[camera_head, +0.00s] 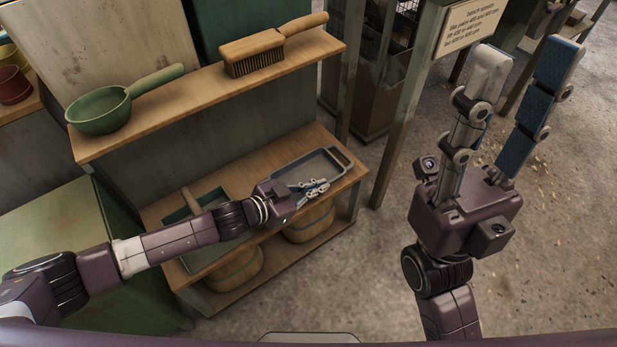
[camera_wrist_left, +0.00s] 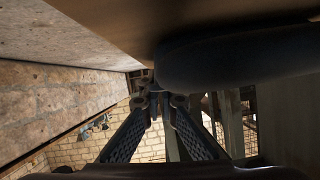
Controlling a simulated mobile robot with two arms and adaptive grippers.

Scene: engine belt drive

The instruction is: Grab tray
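A blue-grey tray (camera_head: 338,154) with a raised rim lies at the right end of the wooden bench. My left gripper (camera_head: 322,186) reaches over its near part, and its fingers hide some of the tray floor. In the left wrist view the fingers (camera_wrist_left: 164,100) come close together at their far ends; whether they hold anything is unclear. A dark rounded form close to that camera cannot be identified. My right gripper (camera_head: 522,60) is raised at the right, empty, with its fingers spread apart, far from the tray.
A green pan (camera_head: 98,110) and a wooden brush (camera_head: 255,55) lie on the shelf (camera_head: 200,100) above the bench. A greenish box (camera_head: 178,213) sits left of the tray, partly behind my arm. Wooden buckets (camera_head: 235,268) stand below. A metal post (camera_head: 405,110) rises right of the bench.

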